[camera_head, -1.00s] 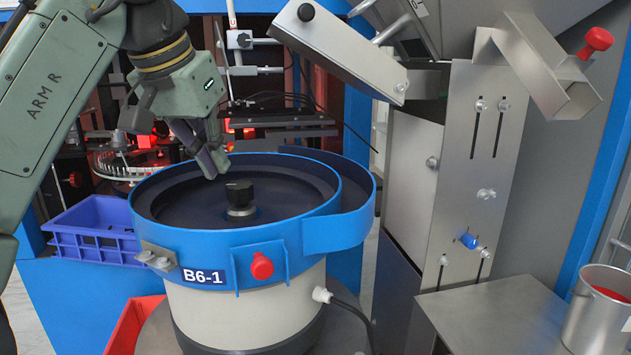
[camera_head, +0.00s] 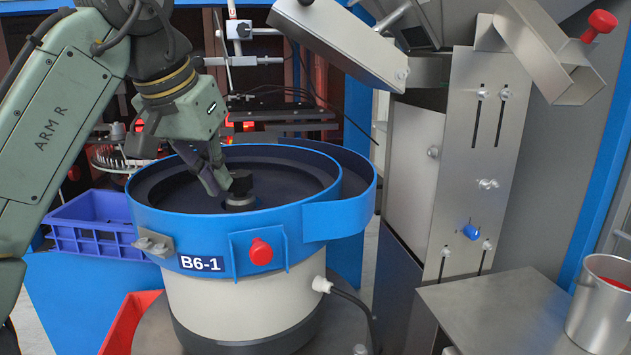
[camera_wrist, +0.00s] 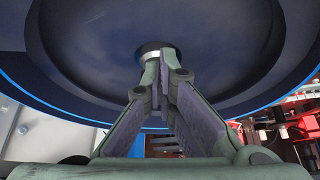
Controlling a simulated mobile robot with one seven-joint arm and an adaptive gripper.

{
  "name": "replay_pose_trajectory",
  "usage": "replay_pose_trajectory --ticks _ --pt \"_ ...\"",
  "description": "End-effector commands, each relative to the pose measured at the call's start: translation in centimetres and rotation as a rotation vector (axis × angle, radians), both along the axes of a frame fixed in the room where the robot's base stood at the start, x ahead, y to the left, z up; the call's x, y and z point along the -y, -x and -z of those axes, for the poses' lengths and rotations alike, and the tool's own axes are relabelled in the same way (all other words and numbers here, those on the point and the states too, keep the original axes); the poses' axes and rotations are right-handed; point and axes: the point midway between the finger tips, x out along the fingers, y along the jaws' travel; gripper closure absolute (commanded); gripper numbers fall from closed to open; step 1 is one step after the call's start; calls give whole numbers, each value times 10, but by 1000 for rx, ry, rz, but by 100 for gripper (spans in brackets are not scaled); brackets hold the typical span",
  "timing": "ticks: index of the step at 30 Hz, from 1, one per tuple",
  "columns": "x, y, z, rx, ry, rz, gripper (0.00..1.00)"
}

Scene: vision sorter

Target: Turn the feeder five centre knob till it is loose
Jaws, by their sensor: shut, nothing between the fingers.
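A round blue bowl feeder (camera_head: 325,222) stands on a pale drum base, with a label reading B6-1 on its front. A black centre knob (camera_head: 243,181) on a silver collar stands upright in the middle of its dark bowl. My gripper (camera_head: 222,188) is inside the bowl, just left of the knob, shut and empty. In the wrist view, my gripper's fingertips (camera_wrist: 158,62) are together and cover most of the knob; part of its silver collar (camera_wrist: 151,52) shows past them. I cannot tell whether the fingertips touch the knob.
A red knob (camera_head: 261,252) sticks out of the bowl's front. A blue crate (camera_head: 95,240) and a red bin (camera_head: 128,325) lie to the left. A metal chute stand (camera_head: 478,190) rises at right, with a steel pot (camera_head: 598,315) on a metal table (camera_head: 500,310).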

Motion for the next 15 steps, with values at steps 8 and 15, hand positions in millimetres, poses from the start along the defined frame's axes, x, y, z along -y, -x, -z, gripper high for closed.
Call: replay_pose_trajectory --ticks 8,15 --pt "1 -3 0 0 1 0 100" --pt "3 -6 0 0 0 1 100"
